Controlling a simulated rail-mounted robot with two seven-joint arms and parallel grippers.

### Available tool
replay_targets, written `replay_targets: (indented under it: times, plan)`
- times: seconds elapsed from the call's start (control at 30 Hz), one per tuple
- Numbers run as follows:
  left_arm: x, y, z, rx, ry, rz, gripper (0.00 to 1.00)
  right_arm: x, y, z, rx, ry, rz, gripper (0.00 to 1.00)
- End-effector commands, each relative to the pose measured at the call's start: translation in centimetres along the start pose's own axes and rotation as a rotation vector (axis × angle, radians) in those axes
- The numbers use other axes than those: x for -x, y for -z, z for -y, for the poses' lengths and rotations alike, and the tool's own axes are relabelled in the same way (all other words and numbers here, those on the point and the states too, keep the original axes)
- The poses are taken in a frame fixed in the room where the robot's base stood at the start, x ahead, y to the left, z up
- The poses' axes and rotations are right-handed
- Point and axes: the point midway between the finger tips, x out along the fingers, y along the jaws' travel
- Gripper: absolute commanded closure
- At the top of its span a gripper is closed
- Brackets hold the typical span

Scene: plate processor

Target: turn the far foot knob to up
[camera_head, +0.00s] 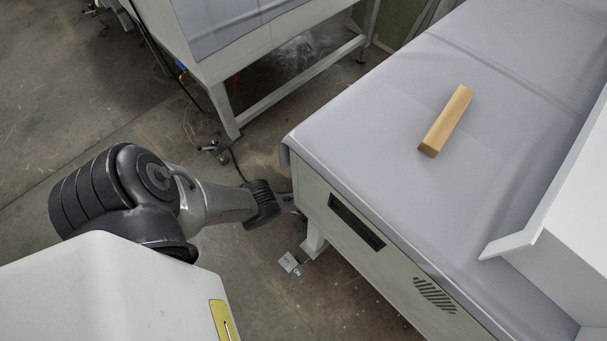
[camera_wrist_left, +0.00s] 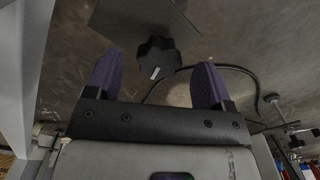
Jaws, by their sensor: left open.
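In the left wrist view, a black lobed knob (camera_wrist_left: 157,54) with a short white mark on its lower side sits against a dark flat plate (camera_wrist_left: 140,20). My left gripper (camera_wrist_left: 158,62) is open, with one purple finger on each side of the knob and visible gaps between. The knob is not held. In the head view my left gripper (camera_head: 286,199) is low beside the near corner of the grey-covered table (camera_head: 345,140), by its leg. The knob is not clear in the head view. My right gripper is not in view.
A wooden block (camera_head: 447,121) lies on the table, and a white box-like panel (camera_head: 560,240) stands at right. A second bench (camera_head: 235,75) stands behind. A small white tag (camera_head: 290,262) shows near the table leg. A dark cable (camera_wrist_left: 235,70) runs behind the fingers.

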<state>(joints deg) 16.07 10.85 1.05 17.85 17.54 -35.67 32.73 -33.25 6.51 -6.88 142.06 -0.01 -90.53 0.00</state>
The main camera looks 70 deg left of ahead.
Motion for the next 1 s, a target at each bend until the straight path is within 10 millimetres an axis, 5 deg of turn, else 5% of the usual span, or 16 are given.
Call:
replay_targets:
  times: [0.5, 1.0]
  plan:
    - [8.7, 0.0, -0.1, -0.001, -0.001, -0.001, 0.25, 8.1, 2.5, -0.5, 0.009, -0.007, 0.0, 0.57]
    - [12.2, 0.0, -0.1, 0.0, -0.001, 0.0, 0.25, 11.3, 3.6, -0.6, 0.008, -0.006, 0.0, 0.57]
